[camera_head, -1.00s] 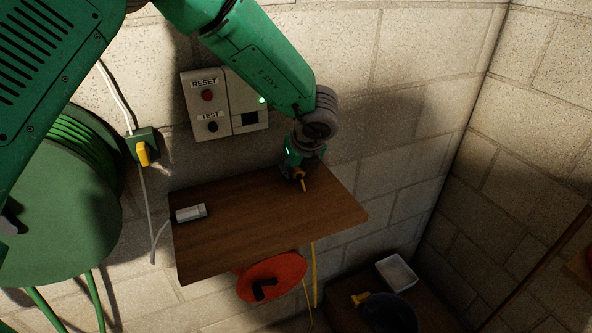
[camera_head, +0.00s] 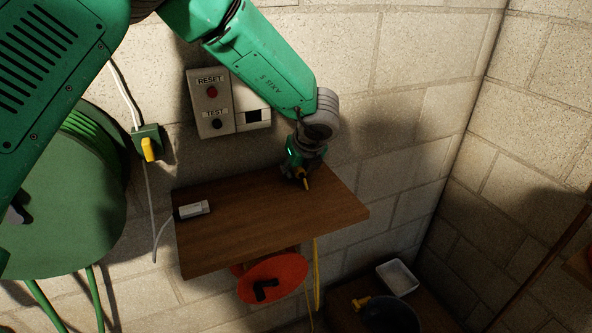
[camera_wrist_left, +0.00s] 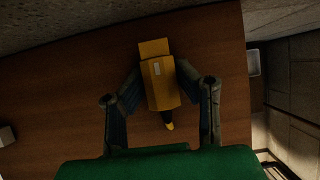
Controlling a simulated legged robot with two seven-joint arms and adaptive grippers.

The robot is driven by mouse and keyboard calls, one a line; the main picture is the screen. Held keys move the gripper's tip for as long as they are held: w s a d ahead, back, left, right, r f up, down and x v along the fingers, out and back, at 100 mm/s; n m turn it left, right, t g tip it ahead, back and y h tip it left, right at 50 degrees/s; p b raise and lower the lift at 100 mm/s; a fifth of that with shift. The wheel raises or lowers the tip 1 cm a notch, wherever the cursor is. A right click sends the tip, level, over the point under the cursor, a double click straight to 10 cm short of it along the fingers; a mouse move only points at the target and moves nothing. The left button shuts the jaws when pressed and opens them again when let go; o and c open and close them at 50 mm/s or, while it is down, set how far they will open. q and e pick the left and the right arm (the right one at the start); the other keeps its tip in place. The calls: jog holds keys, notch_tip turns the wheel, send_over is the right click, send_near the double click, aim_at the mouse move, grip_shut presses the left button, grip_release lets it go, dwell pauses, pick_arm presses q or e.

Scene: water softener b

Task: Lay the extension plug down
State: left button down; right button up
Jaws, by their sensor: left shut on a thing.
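The extension plug is yellow and shows clearly in the left wrist view (camera_wrist_left: 160,82), between my two fingers. In the head view only a small yellow part of the plug (camera_head: 306,184) shows below the fingers. My left gripper (camera_head: 299,174) is shut on it, over the right half of the wooden shelf (camera_head: 255,222). The left gripper's fingers also show on both sides of the plug in the left wrist view (camera_wrist_left: 161,90). The plug is at or close above the shelf top; I cannot tell whether it touches. My right gripper is not in view.
A white socket block (camera_head: 194,209) lies on the shelf's left end. A control box (camera_head: 229,103) with RESET and TEST buttons is on the wall behind. An orange reel (camera_head: 285,276) hangs under the shelf, and a green hose reel (camera_head: 65,210) is at left. The shelf's front middle is clear.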

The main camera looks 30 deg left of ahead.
aim_at(298, 179)
pick_arm(q)
jog(key=f, duration=0.1)
jog(key=s+f, duration=0.1)
jog(key=f, duration=0.1)
jog(key=shift+s+d, duration=0.25)
jog(key=c, duration=1.3)
grip_release()
jog(key=shift+f+g, duration=0.1)
jog(key=shift+g, duration=0.2)
jog(key=o, duration=0.4)
jog(key=shift+w+f, duration=0.25)
jog(key=shift+w+a+f, duration=0.2)
jog(key=shift+w+f, duration=0.1)
jog(key=shift+w, duration=0.05)
jog(key=shift+a+r, duration=0.1)
jog(key=shift+r, duration=0.05)
jog(key=shift+s+d+r, duration=0.1)
jog(key=shift+d+r, duration=0.05)
jog(key=shift+d, duration=0.25)
jog(key=v, duration=1.2)
jog(key=shift+w+a+r, duration=0.3)
jog(key=shift+r, duration=0.1)
